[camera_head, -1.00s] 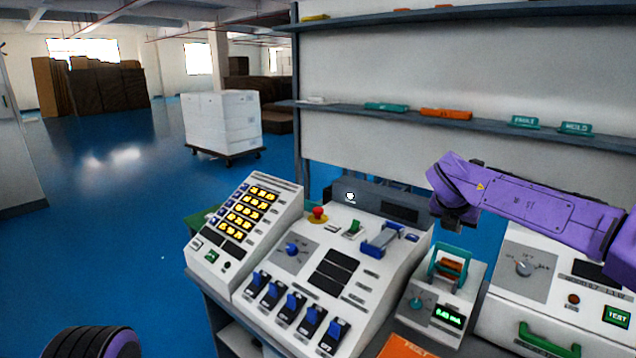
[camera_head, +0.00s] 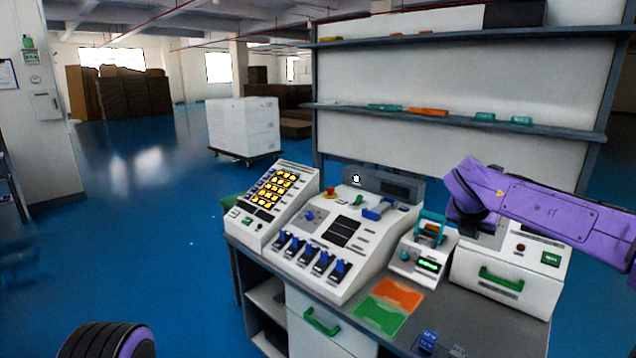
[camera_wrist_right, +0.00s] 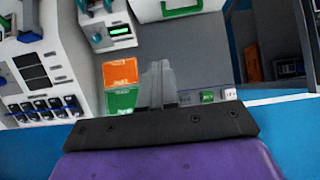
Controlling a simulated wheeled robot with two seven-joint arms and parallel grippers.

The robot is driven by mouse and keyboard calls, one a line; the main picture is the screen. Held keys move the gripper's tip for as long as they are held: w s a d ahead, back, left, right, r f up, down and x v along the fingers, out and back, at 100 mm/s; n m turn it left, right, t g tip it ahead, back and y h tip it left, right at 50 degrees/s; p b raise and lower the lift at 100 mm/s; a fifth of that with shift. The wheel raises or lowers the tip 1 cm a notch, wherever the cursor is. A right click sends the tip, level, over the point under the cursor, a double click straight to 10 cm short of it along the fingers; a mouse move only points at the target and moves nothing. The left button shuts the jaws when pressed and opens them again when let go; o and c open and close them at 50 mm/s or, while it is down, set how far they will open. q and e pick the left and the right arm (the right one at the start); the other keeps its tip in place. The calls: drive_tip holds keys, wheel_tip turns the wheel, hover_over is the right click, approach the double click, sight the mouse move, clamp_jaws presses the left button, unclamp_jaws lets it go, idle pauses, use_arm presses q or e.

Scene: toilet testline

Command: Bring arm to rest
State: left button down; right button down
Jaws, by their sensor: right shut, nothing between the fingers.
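My right arm (camera_head: 545,212) is purple and reaches in from the right in the head view, above the right end of the workbench. Its gripper is not clearly seen there, hidden behind the arm's end. In the right wrist view my right gripper (camera_wrist_right: 158,85) is shut and empty, its two grey fingers together over the bench top beside the orange and green pad. A black and purple part of my left arm (camera_head: 108,342) shows at the lower left of the head view. My left gripper is not in view.
The grey workbench (camera_head: 470,318) carries a sloped console (camera_head: 340,240), a yellow-lit panel (camera_head: 268,205), a small meter unit (camera_head: 425,252) and a white tester (camera_head: 500,268). An orange and green pad (camera_head: 385,306) lies in front. Shelves (camera_head: 450,118) stand behind. The blue floor at left is clear.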

drive_tip(key=s+a+f+n+t+h, duration=0.1)
drive_tip(key=a+f+n+t, duration=0.15)
drive_tip(key=f+n, duration=0.5)
drive_tip(key=a+f+n+t+h, duration=0.1)
drive_tip(key=a+f+n, duration=0.3)
drive_tip(key=f+n, duration=0.4)
drive_tip(key=s+a+f+n+y, duration=0.1)
drive_tip(key=s+a+f+n, duration=0.1)
drive_tip(key=s+f+n, duration=0.45)
drive_tip(key=s+a+f+n+y, duration=0.2)
drive_tip(key=s+f+n, duration=0.2)
drive_tip(key=f, duration=0.5)
drive_tip(key=s+d+f+n+g, duration=0.2)
drive_tip(key=s+f+n, duration=0.2)
drive_tip(key=s, duration=0.7)
drive_tip(key=s+d+f+n+g, duration=0.2)
drive_tip(key=s+f, duration=0.4)
drive_tip(key=s, duration=0.5)
drive_tip(key=s+d+f+n+g+y+b, duration=0.1)
drive_tip(key=s+f+n, duration=0.4)
drive_tip(key=s, duration=0.6)
drive_tip(key=shift+d+f+n+g, duration=0.3)
drive_tip(key=shift+d+f+g, duration=0.2)
drive_tip(key=shift+d+g, duration=0.15)
